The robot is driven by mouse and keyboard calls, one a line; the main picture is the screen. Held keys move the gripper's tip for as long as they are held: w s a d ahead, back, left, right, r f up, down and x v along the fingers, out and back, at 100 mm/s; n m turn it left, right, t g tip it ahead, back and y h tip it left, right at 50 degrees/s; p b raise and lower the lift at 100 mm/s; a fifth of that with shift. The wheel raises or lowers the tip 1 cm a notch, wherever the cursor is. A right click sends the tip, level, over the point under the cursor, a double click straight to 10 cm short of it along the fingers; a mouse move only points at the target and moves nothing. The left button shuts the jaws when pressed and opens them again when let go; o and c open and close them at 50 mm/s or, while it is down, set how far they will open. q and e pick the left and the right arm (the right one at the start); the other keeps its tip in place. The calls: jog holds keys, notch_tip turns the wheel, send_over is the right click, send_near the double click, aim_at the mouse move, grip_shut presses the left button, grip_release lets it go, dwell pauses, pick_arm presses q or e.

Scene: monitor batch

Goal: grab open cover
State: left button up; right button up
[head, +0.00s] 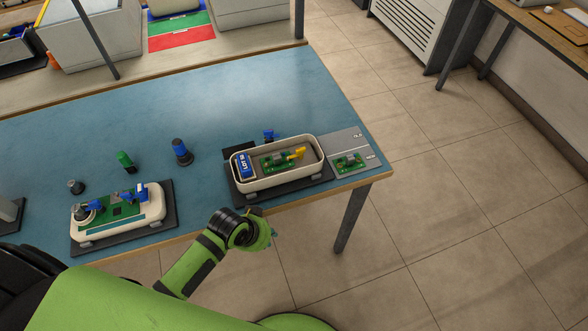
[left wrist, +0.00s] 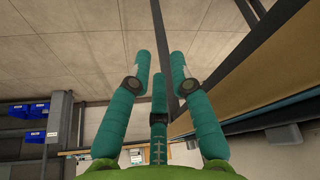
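A cream open-topped cover or housing (head: 236,171) sits on a black fixture (head: 305,186) near the table's front right corner in the head view. A blue labelled box (head: 245,165) and a green board (head: 278,161) with a yellow part (head: 298,153) show inside its rim. A second cream housing (head: 100,232) with a green board lies on another black fixture to the left. My left gripper (head: 273,234) is beyond the table's front edge, apart from the housing. The left wrist view shows its teal fingers (left wrist: 160,70) spread and empty. My right gripper is not in view.
A green board lies on a grey mat (head: 352,143) at the right table edge. Blue, green and dark small cylinders (head: 181,151) stand mid-table. The blue table's far middle (head: 260,90) is clear. The wrist view shows a table edge (left wrist: 255,75) at right.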

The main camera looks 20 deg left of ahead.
pick_arm(q)
jog(key=w+d+r+m+h, duration=0.1)
jog(key=w+d+r+m, duration=0.15)
jog(key=r, duration=0.85)
jog(key=m+g, duration=0.1)
jog(key=m, duration=0.3)
send_near(283, 174)
notch_tip(283, 174, down, 2)
jog(key=shift+w+a+f, duration=0.1)
jog(key=shift+w+f, duration=0.15)
jog(key=shift+f, duration=0.05)
jog(key=p+x, duration=0.1)
jog(key=x, duration=0.2)
jog(key=d+p+x, duration=0.1)
jog(key=x, duration=0.2)
jog(key=shift+r, duration=0.1)
jog(key=shift+w+f, duration=0.1)
jog(key=shift+f, duration=0.2)
jog(key=shift+h, duration=0.3)
grip_shut()
jog(key=shift+r, duration=0.1)
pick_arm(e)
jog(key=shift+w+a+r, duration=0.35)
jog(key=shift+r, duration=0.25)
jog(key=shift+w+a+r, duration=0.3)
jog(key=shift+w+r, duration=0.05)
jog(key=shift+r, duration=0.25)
